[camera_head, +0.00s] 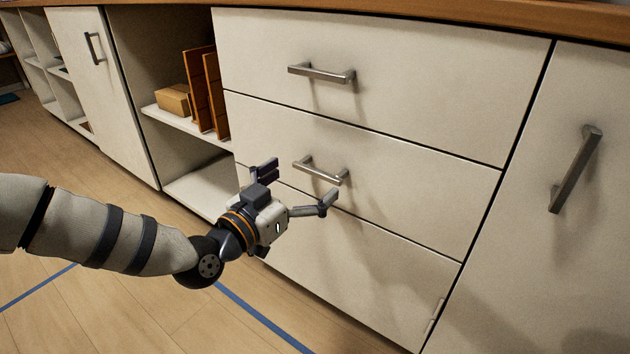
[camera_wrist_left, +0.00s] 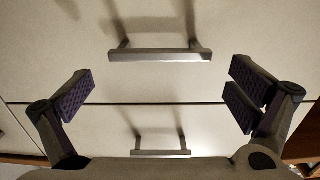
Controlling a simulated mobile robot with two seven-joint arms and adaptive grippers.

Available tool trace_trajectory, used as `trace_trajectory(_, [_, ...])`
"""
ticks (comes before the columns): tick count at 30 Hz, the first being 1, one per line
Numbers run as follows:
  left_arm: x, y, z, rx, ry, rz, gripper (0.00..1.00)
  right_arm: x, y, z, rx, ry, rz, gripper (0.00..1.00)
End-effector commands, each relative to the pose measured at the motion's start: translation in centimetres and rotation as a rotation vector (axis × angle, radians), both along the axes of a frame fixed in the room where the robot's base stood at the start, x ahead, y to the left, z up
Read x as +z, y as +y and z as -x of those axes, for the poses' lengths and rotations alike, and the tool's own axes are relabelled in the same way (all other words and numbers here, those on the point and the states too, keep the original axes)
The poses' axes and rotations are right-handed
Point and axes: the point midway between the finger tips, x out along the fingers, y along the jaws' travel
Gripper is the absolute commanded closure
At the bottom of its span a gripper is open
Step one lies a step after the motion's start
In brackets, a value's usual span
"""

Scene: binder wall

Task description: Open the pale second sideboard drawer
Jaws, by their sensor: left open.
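The pale second drawer (camera_head: 400,172) is the middle front of the sideboard stack and sits flush, closed. Its grey bar handle (camera_head: 320,171) is horizontal; it also shows in the left wrist view (camera_wrist_left: 160,56). My left gripper (camera_head: 298,186) is open and empty in front of this drawer, close to the handle, with one finger on either side of it in the picture. The handle lies beyond the fingers in the left wrist view, and no contact shows. That view appears upside down, with the top drawer's handle (camera_wrist_left: 160,152) lower in it. My right gripper is out of view.
The top drawer (camera_head: 440,90) and lower front (camera_head: 350,265) are closed. At right is a door with a slanted-looking handle (camera_head: 575,170). Open shelves at left hold a box (camera_head: 174,101) and brown binders (camera_head: 205,90). The wooden countertop (camera_head: 450,12) runs above.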

Motion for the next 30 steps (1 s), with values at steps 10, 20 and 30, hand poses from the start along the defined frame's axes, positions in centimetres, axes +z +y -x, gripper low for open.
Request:
trace_trajectory(10, [-0.2,-2.8,-3.7,-0.001,0.004,0.001,0.0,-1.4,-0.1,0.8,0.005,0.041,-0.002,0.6])
trace_trajectory(20, [-0.1,-2.8,-3.7,-0.001,0.004,0.001,0.25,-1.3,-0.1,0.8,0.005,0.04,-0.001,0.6])
trace_trajectory(30, [0.0,-2.4,-3.3,0.0,0.006,-0.001,0.59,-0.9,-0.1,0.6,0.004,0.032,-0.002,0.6])
